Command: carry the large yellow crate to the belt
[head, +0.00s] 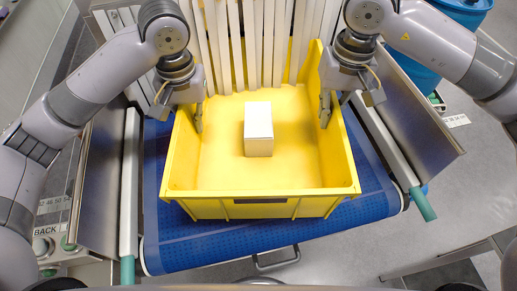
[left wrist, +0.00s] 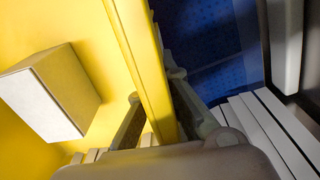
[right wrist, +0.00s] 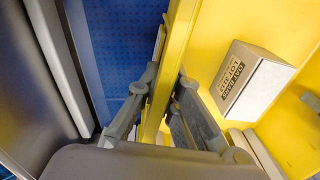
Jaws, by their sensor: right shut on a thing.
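The large yellow crate (head: 213,179) is level over the blue belt (head: 260,252) in the head view; I cannot tell whether its base touches the belt. A small white-topped carton (head: 258,130) stands inside it. My left gripper (head: 181,112) is at the crate's left wall, its fingers on either side of that wall and apart, as the left wrist view (left wrist: 155,100) shows. My right gripper (head: 340,103) is shut on the right wall, one finger inside and one outside, as the right wrist view (right wrist: 163,95) shows. The fingers hide parts of both walls.
White curtain strips (head: 262,40) hang at the crate's far end. Pale side rails (head: 129,190) with green ends flank the belt, with metal side panels outside them. A blue barrel (head: 425,82) stands at the back right. Floor is open at the right.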

